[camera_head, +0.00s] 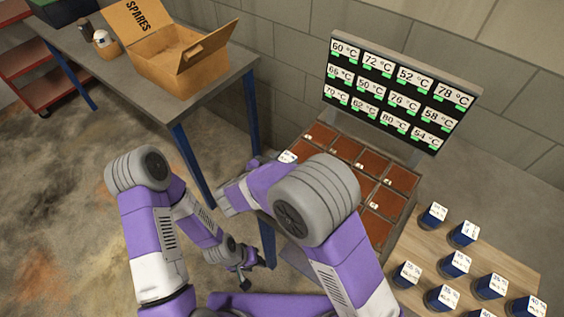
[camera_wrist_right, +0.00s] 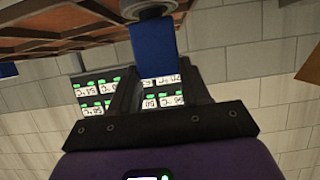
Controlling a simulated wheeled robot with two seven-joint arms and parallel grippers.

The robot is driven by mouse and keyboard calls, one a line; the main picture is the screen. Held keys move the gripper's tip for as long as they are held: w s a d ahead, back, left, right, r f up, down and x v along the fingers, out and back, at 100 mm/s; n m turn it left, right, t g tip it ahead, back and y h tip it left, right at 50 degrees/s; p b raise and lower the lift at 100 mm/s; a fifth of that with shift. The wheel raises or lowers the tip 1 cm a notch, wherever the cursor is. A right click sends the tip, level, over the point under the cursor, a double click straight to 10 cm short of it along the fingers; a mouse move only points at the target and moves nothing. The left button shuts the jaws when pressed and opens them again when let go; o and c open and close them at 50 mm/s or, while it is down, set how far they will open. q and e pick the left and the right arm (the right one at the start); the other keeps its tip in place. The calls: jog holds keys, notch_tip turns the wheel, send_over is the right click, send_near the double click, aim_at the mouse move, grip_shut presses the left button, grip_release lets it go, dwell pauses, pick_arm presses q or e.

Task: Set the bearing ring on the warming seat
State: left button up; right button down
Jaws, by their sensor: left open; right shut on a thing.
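The warming seats are rust-brown square compartments in a dark grid (camera_head: 375,162), several with small white tags. My right gripper (camera_wrist_right: 158,80) is shut on a blue strip-like piece (camera_wrist_right: 151,50) in the right wrist view. A grey round part, seemingly the bearing ring (camera_wrist_right: 148,9), shows at its far end, cut by the frame edge. Brown grid cells lie beside it in that view; I cannot tell whether it touches them. In the head view my right forearm hides this gripper. My left gripper (camera_head: 244,283) is open and empty, low over the floor.
A temperature board (camera_head: 397,90) stands behind the grid. A grey table (camera_head: 135,75) carries an open SPARES box (camera_head: 175,60). A red cart (camera_head: 42,88) is far left.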

jog(key=shift+f, duration=0.15)
jog(key=c, duration=0.5)
grip_release()
jog(key=shift+s+a+r, duration=0.2)
jog(key=shift+a+r, duration=0.05)
jog(key=shift+r, duration=0.1)
jog(key=p+v, duration=0.1)
jog(key=v, duration=0.6)
jog(key=shift+d, duration=0.1)
